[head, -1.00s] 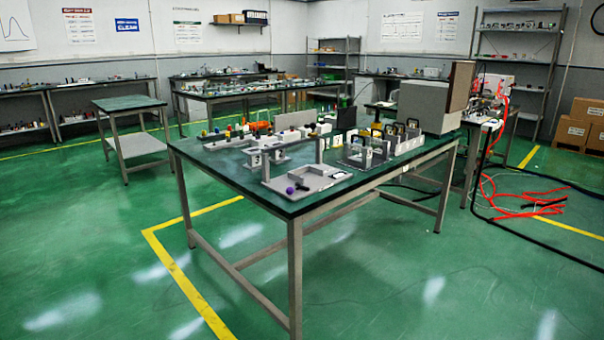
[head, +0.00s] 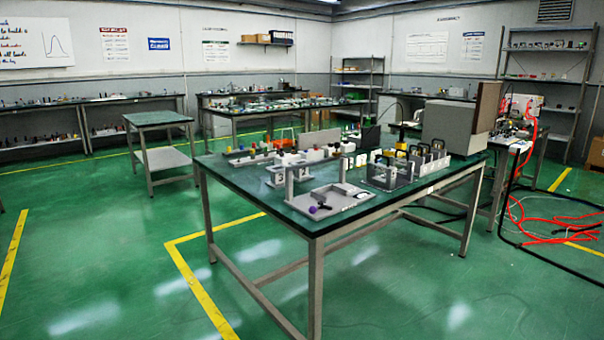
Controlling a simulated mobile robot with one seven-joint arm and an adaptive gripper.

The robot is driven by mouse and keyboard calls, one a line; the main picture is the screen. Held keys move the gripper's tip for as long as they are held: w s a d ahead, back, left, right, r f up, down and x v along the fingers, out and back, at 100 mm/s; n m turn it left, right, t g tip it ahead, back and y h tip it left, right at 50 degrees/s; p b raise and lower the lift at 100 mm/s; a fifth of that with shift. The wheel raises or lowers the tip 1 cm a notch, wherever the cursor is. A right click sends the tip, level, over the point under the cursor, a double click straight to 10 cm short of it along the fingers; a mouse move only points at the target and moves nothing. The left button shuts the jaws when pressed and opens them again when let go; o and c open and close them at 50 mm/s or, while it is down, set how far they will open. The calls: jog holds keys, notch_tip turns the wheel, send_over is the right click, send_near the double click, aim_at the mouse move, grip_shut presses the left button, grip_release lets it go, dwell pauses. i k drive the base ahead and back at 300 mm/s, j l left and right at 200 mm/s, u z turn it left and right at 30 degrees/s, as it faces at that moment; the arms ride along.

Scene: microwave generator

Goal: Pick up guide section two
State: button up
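The green-topped work table (head: 350,222) stands in the middle of the head view, covered with small parts. A grey fixture plate (head: 335,200) with an upright post lies near its front corner. To its right is a grey rack-like group of upright pieces (head: 390,176). Behind that stand several pieces with dark handle-like tops (head: 430,158). White blocks with dark marks (head: 292,168) sit left of centre. The parts are too small to tell which one is guide section two. My gripper is not in view.
A large grey box-like unit (head: 450,127) stands at the table's back right. Red hoses (head: 550,220) and black cables lie on the floor at right. A small side table (head: 158,120) stands at left. The green floor at front left is clear.

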aim_at(301, 175)
jog(key=i+l+z, duration=0.35)
jog(key=i, duration=0.15)
jog(key=i+l+z, duration=0.2)
jog(key=i+z, duration=0.55)
jog(key=i, duration=0.3)
jog(key=i+u, duration=0.15)
jog(key=i, duration=0.3)
jog(key=i+l+u, duration=0.15)
jog(key=i, duration=0.3)
jog(key=i+l+u, duration=0.2)
jog(key=i, duration=0.25)
jog(key=i+l+u, duration=0.15)
jog(key=u, duration=0.3)
jog(key=i+l+u, duration=0.25)
jog(key=u, duration=0.2)
jog(key=i+l+u, duration=0.25)
jog(key=u, duration=0.15)
jog(key=i+l+u, duration=0.1)
jog(key=l+u, duration=0.35)
jog(key=i+l+u, duration=0.1)
jog(key=l+u, duration=0.35)
jog(key=j, duration=0.15)
